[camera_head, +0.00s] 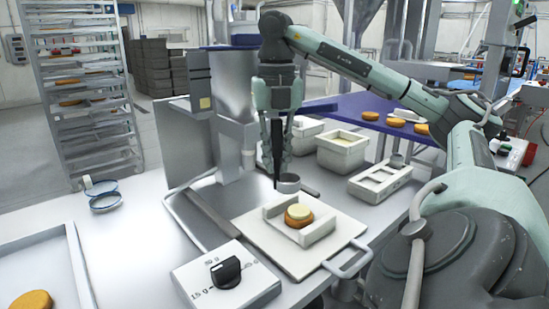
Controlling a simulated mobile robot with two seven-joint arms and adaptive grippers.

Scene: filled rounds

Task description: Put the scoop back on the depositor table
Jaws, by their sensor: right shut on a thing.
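My right gripper (278,158) points down over the middle of the depositor table (130,235). It is shut on the scoop, whose dark handle stands upright between the fingers. The scoop's small metal cup (288,184) hangs at the lower end, just behind the white board (264,246). I cannot tell whether the cup touches anything below. An orange round (299,221) with a pale yellow filling (299,210) on top sits on the board within a white guide. My left gripper is not in view.
A dial box (225,275) stands in front of the board. White tubs (342,147) and a slotted white holder (380,180) stand at right. The metal depositor (236,95) rises behind. Two small dishes (104,200) and a tray (75,265) are at left, with clear tabletop between.

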